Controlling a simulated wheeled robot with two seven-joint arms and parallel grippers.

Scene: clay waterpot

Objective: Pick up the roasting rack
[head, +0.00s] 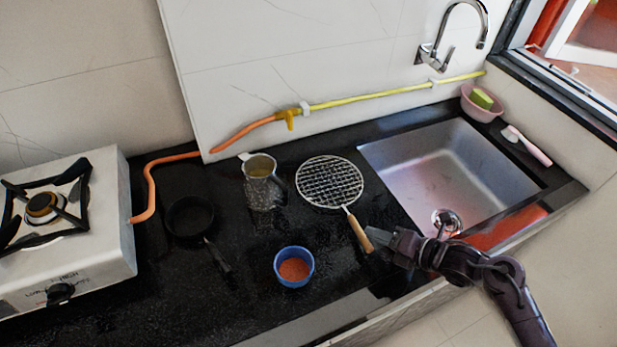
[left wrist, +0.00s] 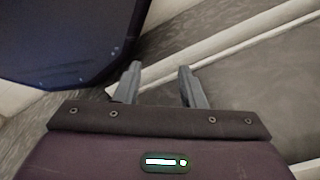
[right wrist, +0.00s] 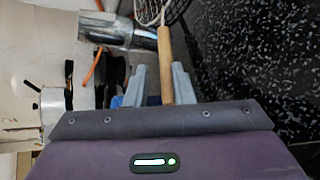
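The roasting rack (head: 330,183) lies on the black counter, a round wire mesh with a wooden handle (head: 358,232) pointing toward the front. In the right wrist view the handle (right wrist: 165,65) runs between the two fingers, with a small gap on each side. My right gripper (head: 388,242) is open at the handle's end; whether the fingers are level with the handle is hard to tell. My left gripper (left wrist: 160,85) is open and empty, away from the counter objects, and is not in the head view.
A metal mug (head: 262,190) stands left of the rack. A blue bowl (head: 294,268) with orange-red contents stands in front. A small black pan (head: 190,217) and a stove (head: 75,245) are further left. The sink (head: 445,170) is to the right.

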